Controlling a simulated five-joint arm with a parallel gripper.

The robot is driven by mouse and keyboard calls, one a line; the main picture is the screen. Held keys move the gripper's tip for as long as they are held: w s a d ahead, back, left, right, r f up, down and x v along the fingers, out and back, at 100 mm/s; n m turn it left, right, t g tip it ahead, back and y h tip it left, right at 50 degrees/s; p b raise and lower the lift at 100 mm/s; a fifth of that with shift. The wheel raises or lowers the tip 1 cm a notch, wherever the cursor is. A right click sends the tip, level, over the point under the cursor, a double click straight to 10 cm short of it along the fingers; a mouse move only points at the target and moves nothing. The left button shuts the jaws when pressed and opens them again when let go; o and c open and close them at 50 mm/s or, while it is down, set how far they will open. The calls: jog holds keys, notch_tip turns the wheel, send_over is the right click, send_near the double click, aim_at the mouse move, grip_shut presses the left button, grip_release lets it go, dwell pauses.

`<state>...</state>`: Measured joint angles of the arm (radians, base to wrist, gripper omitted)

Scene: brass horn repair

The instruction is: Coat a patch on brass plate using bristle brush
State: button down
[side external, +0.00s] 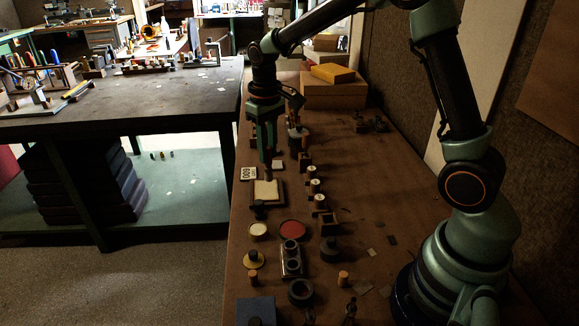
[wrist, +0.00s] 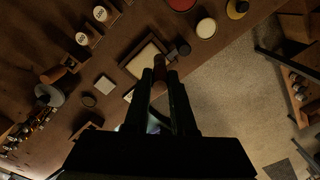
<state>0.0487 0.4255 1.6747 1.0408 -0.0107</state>
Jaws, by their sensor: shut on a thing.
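A pale square plate (side external: 266,190) lies in a dark frame on the bench, below my gripper. In the wrist view the pale plate (wrist: 146,60) shows just beyond my fingertips, partly covered by them. My gripper (side external: 268,168) points down over the plate's far part. In the wrist view my gripper (wrist: 160,78) is shut on a short reddish-brown piece (wrist: 160,70), which looks like the brush handle. Its bristles are hidden, so I cannot tell whether they touch the plate. No coating is clearly visible on the pale surface.
A white numbered card (side external: 248,173) lies left of the plate. White-topped cylinders (side external: 314,186) stand in a row to its right. A red disc (side external: 292,229) and a cream disc (side external: 258,230) lie nearer the camera. The bench's left edge is close; its right middle is mostly clear.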

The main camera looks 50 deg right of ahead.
jog(key=shift+r, duration=0.6)
